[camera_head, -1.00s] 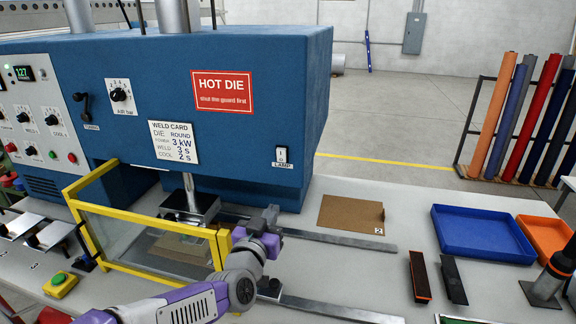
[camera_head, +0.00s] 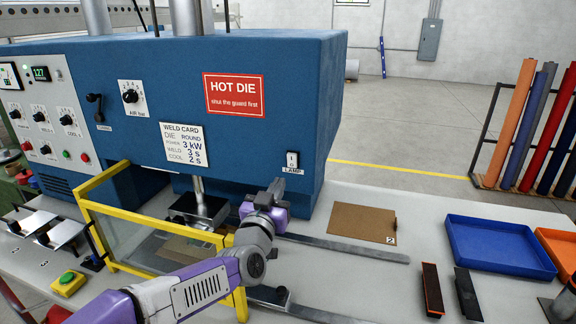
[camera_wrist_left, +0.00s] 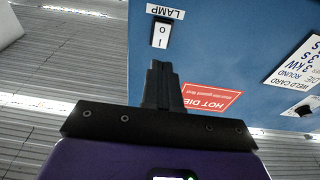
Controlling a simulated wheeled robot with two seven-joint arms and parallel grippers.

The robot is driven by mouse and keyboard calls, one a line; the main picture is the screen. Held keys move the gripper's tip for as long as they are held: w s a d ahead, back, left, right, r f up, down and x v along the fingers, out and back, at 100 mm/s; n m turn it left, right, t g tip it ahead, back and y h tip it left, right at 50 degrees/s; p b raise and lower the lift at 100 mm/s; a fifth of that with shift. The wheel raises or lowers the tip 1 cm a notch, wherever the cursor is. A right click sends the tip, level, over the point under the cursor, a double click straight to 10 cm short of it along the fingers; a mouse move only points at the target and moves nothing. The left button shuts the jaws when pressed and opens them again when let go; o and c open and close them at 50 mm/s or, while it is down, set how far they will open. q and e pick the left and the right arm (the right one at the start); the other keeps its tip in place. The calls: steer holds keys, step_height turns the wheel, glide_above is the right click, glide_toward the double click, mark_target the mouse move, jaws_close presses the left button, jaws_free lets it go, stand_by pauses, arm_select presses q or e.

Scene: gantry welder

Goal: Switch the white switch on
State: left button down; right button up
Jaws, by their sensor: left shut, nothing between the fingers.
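The white switch (camera_head: 292,159), a small rocker above a LAMP label, is on the blue welder front (camera_head: 250,140), near its right edge. In the left wrist view the white switch (camera_wrist_left: 161,33) appears upside down, marked I and O, with the LAMP label beside it. My left gripper (camera_head: 277,187) is shut and empty, just below and left of the switch in the head view. In the left wrist view its fingertips (camera_wrist_left: 158,66) point toward the switch, with a gap showing between them. My right gripper is not in view.
The yellow-framed guard (camera_head: 160,232) stands left of my left arm. A red HOT DIE sign (camera_head: 234,95) and the weld card (camera_head: 183,144) are on the welder front. A brown sheet (camera_head: 362,222), a blue tray (camera_head: 498,247) and metal rails (camera_head: 345,249) lie to the right.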

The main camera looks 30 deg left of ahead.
mark_target(292, 158)
arm_select(q)
steer(key=p+x, duration=0.1)
steer(key=x, duration=0.7)
steer(key=shift+w+a+r, duration=0.1)
steer(key=shift+w, duration=0.2)
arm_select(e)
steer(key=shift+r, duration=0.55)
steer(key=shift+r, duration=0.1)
